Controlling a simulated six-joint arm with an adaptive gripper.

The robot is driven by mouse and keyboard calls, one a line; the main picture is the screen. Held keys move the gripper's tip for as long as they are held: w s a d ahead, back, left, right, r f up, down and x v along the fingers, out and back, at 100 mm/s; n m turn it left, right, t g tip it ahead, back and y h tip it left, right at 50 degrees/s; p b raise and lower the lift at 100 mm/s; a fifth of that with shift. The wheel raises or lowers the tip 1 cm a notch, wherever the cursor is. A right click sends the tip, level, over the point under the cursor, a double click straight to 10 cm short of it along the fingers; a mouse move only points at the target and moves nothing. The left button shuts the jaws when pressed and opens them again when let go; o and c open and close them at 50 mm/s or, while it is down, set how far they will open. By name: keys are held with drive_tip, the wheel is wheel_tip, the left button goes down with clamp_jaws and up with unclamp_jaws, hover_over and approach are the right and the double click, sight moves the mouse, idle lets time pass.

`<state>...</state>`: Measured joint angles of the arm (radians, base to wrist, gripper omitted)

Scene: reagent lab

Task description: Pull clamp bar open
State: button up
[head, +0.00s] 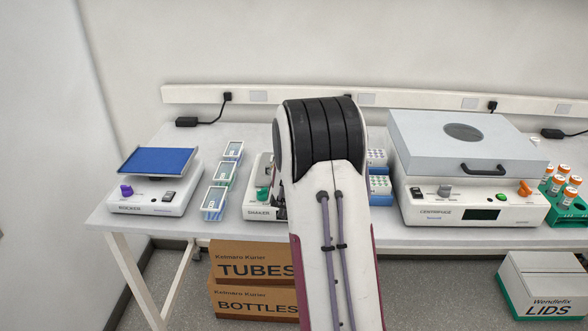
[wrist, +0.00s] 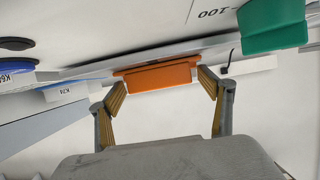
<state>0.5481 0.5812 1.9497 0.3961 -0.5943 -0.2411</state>
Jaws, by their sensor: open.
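The clamp bar is most likely the orange bar (wrist: 156,77) in the wrist view, a flat block at the edge of a pale surface. My gripper (wrist: 164,84) is open, with one finger near each end of the orange bar. I cannot tell whether the fingers touch it. In the head view my arm hides the gripper, the bar and much of the shaker (head: 258,203), whose left part with a green knob shows.
A green block (wrist: 272,25) is close by at upper right in the wrist view. Blue-capped labelled items (wrist: 62,88) are at left. In the head view, a rocker (head: 153,195) and small racks (head: 215,200) are left of the shaker; a lidded centrifuge (head: 470,205) is right.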

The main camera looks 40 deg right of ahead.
drive_tip(key=c, duration=1.6)
drive_tip(key=shift+s+a+f, duration=0.1)
drive_tip(key=shift+s+a, duration=1.8)
drive_tip(key=o, duration=1.6)
drive_tip(key=shift+s+a, duration=0.1)
drive_tip(key=v, duration=1.2)
